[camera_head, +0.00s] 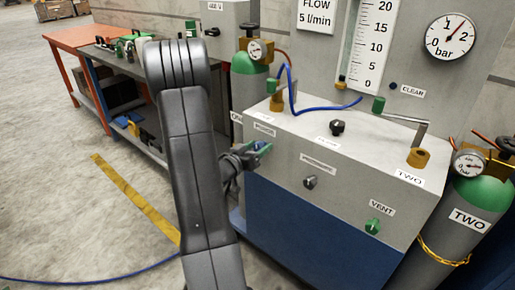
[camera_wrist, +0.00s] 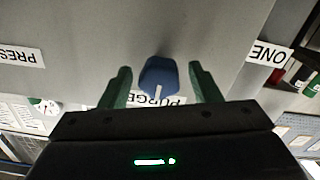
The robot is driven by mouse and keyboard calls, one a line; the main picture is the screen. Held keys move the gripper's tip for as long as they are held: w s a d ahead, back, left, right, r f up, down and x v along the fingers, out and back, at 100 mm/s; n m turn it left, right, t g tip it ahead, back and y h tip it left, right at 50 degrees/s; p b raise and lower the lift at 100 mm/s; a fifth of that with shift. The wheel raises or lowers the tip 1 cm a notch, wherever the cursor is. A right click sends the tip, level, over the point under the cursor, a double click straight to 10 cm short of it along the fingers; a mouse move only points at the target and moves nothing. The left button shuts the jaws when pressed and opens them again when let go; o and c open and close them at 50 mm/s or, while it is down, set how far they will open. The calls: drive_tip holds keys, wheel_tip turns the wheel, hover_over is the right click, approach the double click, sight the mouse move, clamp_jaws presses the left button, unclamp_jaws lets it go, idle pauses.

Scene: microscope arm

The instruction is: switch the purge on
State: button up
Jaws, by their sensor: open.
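The purge knob (camera_wrist: 158,76) is blue with a white pointer line, on the grey panel front by the PURGE label (camera_wrist: 165,101). The label reads upside down in the wrist view, and the line points down the picture toward it. My gripper (camera_wrist: 159,70) is open, with one green finger on each side of the knob and a visible gap on both sides. In the head view my gripper (camera_head: 257,151) is at the left of the panel front, below the PURGE label (camera_head: 264,130). The knob is mostly hidden there.
A black knob (camera_head: 310,182) and a green vent knob (camera_head: 373,226) are further right on the front. The box top holds another black knob (camera_head: 337,127), a blue hose (camera_head: 297,100) and a lever (camera_head: 421,134). Gas cylinders (camera_head: 467,217) stand beside the box.

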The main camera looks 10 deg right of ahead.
drive_tip(key=c, duration=1)
drive_tip(key=shift+f+m+b, duration=0.1)
drive_tip(key=shift+m+b, duration=0.2)
drive_tip(key=shift+b, duration=0.1)
drive_tip(key=m+b, duration=0.2)
drive_tip(key=b, duration=0.1)
drive_tip(key=shift+f+m, duration=0.15)
drive_tip(key=shift+m, duration=0.15)
drive_tip(key=m+b, duration=0.6)
drive_tip(key=shift+d, duration=0.1)
drive_tip(key=m+b, duration=0.5)
drive_tip(key=shift+s+m, duration=0.1)
drive_tip(key=shift+m, duration=0.2)
drive_tip(key=shift+m+b, duration=1.35)
drive_tip(key=shift+m, duration=0.15)
